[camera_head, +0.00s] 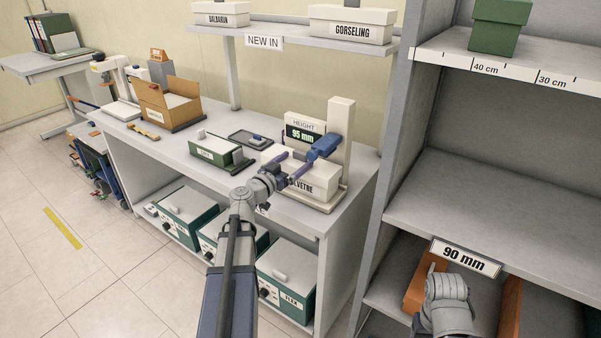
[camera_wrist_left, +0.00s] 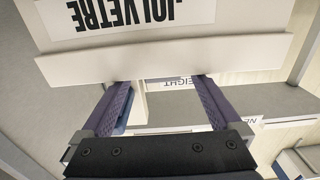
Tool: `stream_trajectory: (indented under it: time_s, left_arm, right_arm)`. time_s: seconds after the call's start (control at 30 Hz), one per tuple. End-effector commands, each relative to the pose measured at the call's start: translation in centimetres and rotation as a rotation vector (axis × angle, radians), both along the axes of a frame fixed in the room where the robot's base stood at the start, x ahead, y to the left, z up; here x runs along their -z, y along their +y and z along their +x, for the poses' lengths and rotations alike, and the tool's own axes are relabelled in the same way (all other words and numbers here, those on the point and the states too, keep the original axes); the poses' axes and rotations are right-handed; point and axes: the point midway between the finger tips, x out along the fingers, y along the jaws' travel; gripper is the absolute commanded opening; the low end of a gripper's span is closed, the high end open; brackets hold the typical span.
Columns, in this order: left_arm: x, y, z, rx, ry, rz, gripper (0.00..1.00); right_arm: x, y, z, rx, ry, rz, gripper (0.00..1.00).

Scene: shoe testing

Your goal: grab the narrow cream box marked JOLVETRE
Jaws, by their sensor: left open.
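The cream box marked JOLVETRE (camera_head: 322,187) stands on the base of the height gauge (camera_head: 341,150), under its blue slider (camera_head: 325,147). Its front is partly hidden by my left arm. In the left wrist view the box (camera_wrist_left: 210,50) fills the top, its label upside down. My left gripper (camera_head: 291,164) is at the top of the box. Its two purple fingers are apart in the left wrist view (camera_wrist_left: 164,84), with the tips at the lid's edge and partly hidden by it. I cannot tell whether they touch.
A green box (camera_head: 216,151) and a dark tray (camera_head: 248,139) lie left of the gauge. An open brown carton (camera_head: 170,103) stands farther back. Cream boxes, one marked GORSELING (camera_head: 350,29), sit on the upper shelf. A grey rack (camera_head: 480,205) stands close on the right.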

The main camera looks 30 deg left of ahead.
Motion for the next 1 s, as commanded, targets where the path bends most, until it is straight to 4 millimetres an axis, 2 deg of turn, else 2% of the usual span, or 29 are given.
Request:
stream_trajectory:
  time_s: [0.03,0.1,0.37,0.7,0.93,1.0]
  left_arm:
    - [0.0,0.1,1.0,0.0,0.0,0.0,0.97]
    - [0.0,-0.1,1.5,0.0,0.0,0.0,0.97]
    - [0.0,-0.1,2.2,0.001,0.0,0.0,0.97]
    - [0.0,-0.2,6.6,0.0,0.0,0.0,0.97]
    - [0.0,-0.3,6.6,-0.001,0.0,0.0,0.97]
    - [0.0,-0.3,6.6,-0.001,0.0,0.0,0.9]
  right_arm:
    - [0.0,0.0,0.0,0.0,0.0,0.0,0.69]
    - [0.0,0.0,0.0,0.0,0.0,0.0,0.69]
    - [0.0,0.0,0.0,0.0,0.0,0.0,0.69]
    - [0.0,0.0,0.0,0.0,0.0,0.0,0.69]
    - [0.0,0.0,0.0,0.0,0.0,0.0,0.69]
    - [0.0,0.0,0.0,0.0,0.0,0.0,0.69]
